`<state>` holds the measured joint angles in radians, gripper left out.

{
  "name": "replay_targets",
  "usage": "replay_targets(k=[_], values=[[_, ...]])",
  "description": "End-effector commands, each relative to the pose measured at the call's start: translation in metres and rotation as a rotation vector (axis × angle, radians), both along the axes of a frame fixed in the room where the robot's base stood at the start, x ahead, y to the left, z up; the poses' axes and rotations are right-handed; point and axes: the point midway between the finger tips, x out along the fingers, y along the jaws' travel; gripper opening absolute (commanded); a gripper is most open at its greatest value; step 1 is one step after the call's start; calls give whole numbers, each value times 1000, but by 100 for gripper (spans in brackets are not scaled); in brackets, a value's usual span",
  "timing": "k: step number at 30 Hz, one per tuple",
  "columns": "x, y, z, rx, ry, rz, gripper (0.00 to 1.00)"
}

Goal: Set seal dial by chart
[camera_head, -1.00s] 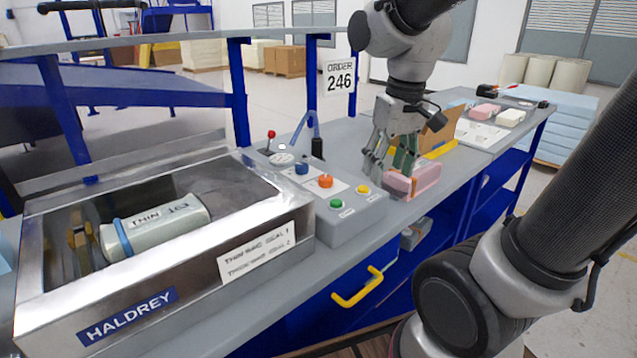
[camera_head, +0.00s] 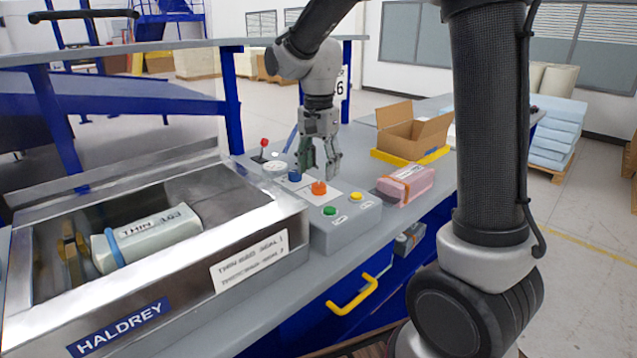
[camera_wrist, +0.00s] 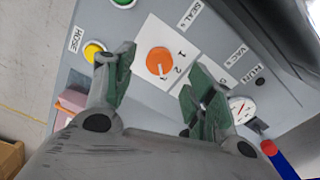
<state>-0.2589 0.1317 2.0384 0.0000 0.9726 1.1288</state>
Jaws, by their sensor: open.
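The orange seal dial (camera_head: 319,188) is on the grey control panel (camera_head: 345,222). In the wrist view the dial (camera_wrist: 160,61) lies between and beyond my fingers, beside printed 1 and 2. Its white pointer is nearer the 2 side; its exact setting is unclear. My gripper (camera_head: 316,171) is open and empty above the panel, fingers downward; it also shows in the wrist view (camera_wrist: 157,77). The white chart (camera_head: 249,262) on the machine front reads thin bag seal 1 and, less clearly, thick bag seal 2. The bag (camera_head: 147,236) in the chamber is marked THIN 103.
A blue knob (camera_head: 295,175), a gauge (camera_head: 275,167) and a red-tipped lever (camera_head: 264,144) are near my gripper. Green (camera_head: 329,211) and yellow (camera_head: 356,196) buttons are at the panel front. A pink package (camera_head: 407,184) and an open carton (camera_head: 416,132) stand to the right.

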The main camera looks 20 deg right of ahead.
Motion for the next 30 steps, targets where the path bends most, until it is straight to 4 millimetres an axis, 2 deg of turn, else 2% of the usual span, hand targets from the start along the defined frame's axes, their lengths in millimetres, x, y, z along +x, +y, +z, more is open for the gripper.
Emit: replay_targets(k=[3, 9, 18, 19, 26, 30], values=[[-1, 0, -22, 0, 4, 1, 55], [0, 0, -44, -1, 1, 2, 55], [0, 0, -48, 1, -2, 2, 55], [0, 0, -47, 1, -2, 2, 53], [0, 0, -47, 1, -2, 3, 11], [0, 0, -47, 1, -2, 4, 9]])
